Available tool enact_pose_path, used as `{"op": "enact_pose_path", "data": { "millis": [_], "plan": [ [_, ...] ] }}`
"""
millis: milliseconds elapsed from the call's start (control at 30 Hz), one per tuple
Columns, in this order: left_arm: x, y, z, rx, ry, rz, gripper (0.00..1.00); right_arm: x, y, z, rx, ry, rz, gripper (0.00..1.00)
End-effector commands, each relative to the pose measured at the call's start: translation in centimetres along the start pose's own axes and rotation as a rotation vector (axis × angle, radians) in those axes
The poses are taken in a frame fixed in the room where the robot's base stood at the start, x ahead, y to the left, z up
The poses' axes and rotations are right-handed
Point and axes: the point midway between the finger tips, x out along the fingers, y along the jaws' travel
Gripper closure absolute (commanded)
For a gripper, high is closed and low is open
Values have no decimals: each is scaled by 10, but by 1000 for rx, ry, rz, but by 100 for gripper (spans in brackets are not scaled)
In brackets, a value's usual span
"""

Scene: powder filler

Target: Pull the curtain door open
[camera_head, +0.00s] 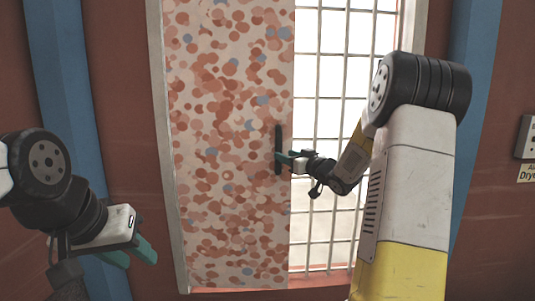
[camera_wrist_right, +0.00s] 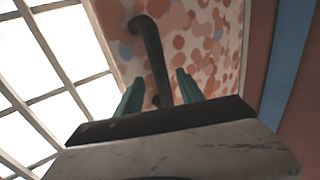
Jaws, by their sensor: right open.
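The curtain door (camera_head: 230,150) is a flat panel with a pattern of red, orange, cream and blue dots. It covers the left part of a framed opening and also shows in the right wrist view (camera_wrist_right: 205,35). A dark vertical bar handle (camera_head: 278,135) sits near its right edge. My right gripper (camera_head: 284,158) is at the handle's lower half. In the right wrist view its teal fingers are open, with the handle (camera_wrist_right: 157,60) between them. My left gripper (camera_head: 146,254) hangs at the lower left, away from the door; its teal fingers look apart and empty.
A bright white grid (camera_head: 330,95) fills the opening right of the door. Blue vertical posts (camera_head: 68,120) and reddish walls (camera_head: 120,110) flank the frame. A grey box with a sign (camera_head: 527,172) is on the wall at the far right.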

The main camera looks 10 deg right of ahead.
Motion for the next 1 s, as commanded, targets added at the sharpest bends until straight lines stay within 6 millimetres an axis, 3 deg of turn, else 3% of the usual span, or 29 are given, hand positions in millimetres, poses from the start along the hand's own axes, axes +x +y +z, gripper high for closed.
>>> {"op": "enact_pose_path", "data": {
  "millis": [100,300,667,900,1000],
  "plan": [
    [0,0,0,0,0,0,64,22,-1,1,0,-1,-2,55],
    [0,0,0,0,0,0,64,47,0,0,-1,-1,0,55],
    [0,0,0,0,0,0,64,54,0,0,-1,-1,1,55],
    [0,0,0,0,0,0,64,54,0,0,-1,-1,1,98],
    [0,0,0,0,0,0,64,54,0,0,-1,-1,1,100]
  ]
}}
